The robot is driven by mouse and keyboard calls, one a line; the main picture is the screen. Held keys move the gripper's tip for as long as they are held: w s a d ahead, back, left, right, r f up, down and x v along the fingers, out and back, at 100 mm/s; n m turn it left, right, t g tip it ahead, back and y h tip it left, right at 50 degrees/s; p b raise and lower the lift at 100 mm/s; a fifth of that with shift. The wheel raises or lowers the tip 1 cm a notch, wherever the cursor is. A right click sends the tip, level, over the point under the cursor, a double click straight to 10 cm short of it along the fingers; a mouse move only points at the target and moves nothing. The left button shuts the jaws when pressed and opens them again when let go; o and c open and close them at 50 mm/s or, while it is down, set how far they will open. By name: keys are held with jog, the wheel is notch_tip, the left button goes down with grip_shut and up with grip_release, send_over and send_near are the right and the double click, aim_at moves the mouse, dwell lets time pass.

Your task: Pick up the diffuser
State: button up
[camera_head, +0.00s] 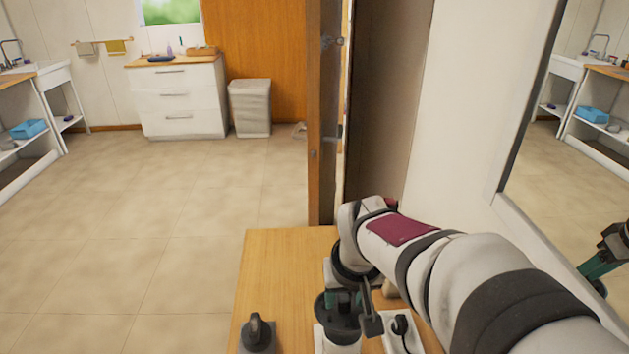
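My arm reaches in from the lower right over a wooden tabletop (285,265). My gripper (352,322), dark with green parts, points down close above the table's right part. Its fingertips are partly hidden, and I cannot tell whether it is open or shut. A white object (338,347) shows directly below it; contact is unclear. A small dark grey object with a rounded upright top (257,333) stands at the table's front left, apart from my gripper. A white piece with a black fitting (403,335) lies just right of my gripper. I cannot tell for sure which is the diffuser.
A brown door (327,120) and a pale wall stand behind the table. A mirror (570,170) is at the right. The tabletop's left and back parts are clear. A white drawer cabinet (180,100) and a grey bin (250,108) stand far across the open tiled floor.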

grip_shut()
